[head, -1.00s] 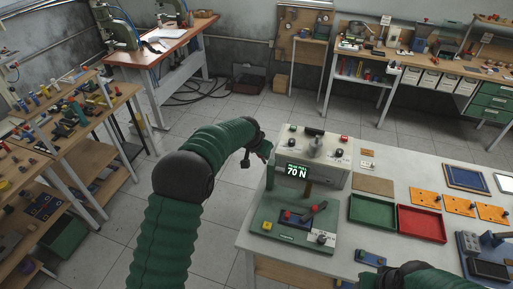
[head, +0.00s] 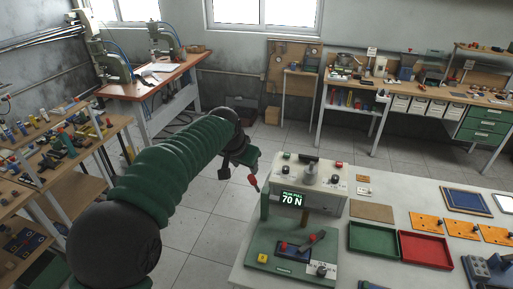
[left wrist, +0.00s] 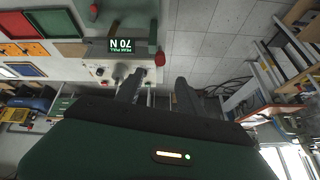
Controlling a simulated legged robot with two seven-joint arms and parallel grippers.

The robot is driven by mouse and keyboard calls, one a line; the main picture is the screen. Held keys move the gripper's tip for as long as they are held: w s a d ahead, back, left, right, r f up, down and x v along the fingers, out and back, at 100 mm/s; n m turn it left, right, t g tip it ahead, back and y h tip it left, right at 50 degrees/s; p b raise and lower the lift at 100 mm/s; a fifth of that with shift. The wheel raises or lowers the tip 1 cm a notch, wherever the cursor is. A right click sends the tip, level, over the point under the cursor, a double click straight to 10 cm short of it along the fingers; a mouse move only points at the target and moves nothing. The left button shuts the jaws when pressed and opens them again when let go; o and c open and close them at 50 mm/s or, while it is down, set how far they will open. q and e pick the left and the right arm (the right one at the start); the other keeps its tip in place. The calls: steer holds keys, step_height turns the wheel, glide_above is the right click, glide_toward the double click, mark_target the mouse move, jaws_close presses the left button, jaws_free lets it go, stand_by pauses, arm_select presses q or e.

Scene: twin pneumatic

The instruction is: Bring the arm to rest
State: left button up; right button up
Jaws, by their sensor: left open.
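My left arm comes in from the left in the head view, with its green ribbed sleeve stretched toward the bench. My left gripper (head: 238,169) is near the left edge of the grey-white bench, beside the tester. In the left wrist view its two dark fingers (left wrist: 158,92) stand apart with nothing held between them. A red-tipped handle (head: 253,180) shows close to the gripper in the head view; I cannot tell whether they touch. The tester's display (head: 291,199) reads 70 N. My right gripper is not in view.
The tester's green base (head: 270,262) sits at the bench's front left. A green tray (head: 375,240) and a red tray (head: 425,250) lie to its right, with orange plates (head: 427,224) beyond. A tool-covered wooden bench (head: 60,160) stands at left. Open floor (head: 200,225) lies between.

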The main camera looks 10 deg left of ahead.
arm_select(q)
steer(key=s+f+n+g+b, duration=0.2)
steer(key=s+f+b, duration=0.8)
steer(key=s+f, duration=1.9)
steer(key=shift+s+a+f+n+g, duration=0.15)
steer(key=shift+s+a+n+g, duration=0.15)
steer(key=shift+s+g, duration=0.45)
steer(key=shift+w+d, duration=0.1)
steer(key=shift+w, duration=0.05)
